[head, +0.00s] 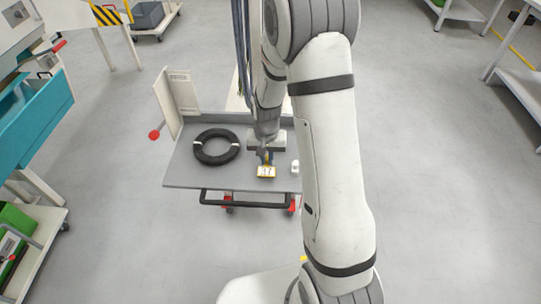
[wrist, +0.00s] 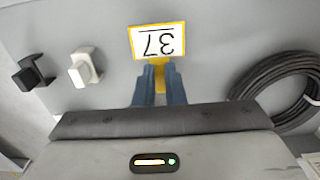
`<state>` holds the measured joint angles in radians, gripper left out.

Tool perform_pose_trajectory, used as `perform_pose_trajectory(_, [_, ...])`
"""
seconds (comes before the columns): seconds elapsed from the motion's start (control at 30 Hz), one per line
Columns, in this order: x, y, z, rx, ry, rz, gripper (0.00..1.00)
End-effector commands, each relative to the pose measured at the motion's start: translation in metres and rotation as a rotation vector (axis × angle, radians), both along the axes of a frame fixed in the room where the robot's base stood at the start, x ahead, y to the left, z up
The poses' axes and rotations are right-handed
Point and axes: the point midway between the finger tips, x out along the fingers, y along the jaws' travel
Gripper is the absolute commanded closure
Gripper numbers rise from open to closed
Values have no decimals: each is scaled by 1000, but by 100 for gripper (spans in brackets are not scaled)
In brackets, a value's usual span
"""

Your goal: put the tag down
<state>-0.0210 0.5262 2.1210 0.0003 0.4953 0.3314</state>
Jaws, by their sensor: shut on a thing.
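The tag (head: 266,171) is a small yellow-framed plate with a white face marked 37. It also shows in the wrist view (wrist: 157,42), where the number appears upside down. My gripper (head: 266,156) points down over the grey cart top (head: 190,177). In the wrist view its two blue fingers (wrist: 160,78) are shut on the tag's yellow stem. The tag is over the cart top, near its front edge in the head view. I cannot tell whether it touches the surface.
A black cable coil (head: 217,146) lies left of the tag on the cart. A white block-like fitting (head: 295,167) stands to its right; the wrist view also shows a black one (wrist: 34,71). An upright cream panel (head: 182,93) rises at the cart's left. The front-left cart top is clear.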

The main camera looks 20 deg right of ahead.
Motion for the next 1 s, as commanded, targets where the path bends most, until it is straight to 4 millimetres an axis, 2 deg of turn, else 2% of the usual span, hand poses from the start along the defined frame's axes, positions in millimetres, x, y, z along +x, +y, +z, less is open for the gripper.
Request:
perform_pose_trajectory(0.27, [0,0,-5,0,-1,-1,100])
perform_pose_trajectory(0.3, [0,0,-3,0,-1,-1,87])
perform_pose_trajectory(0.53, [0,-1,-2,0,0,-1,68])
perform_pose_trajectory(0.83, [0,-1,1,0,-1,-2,68])
perform_pose_trajectory(1.0, [2,-1,22,0,-6,-2,68])
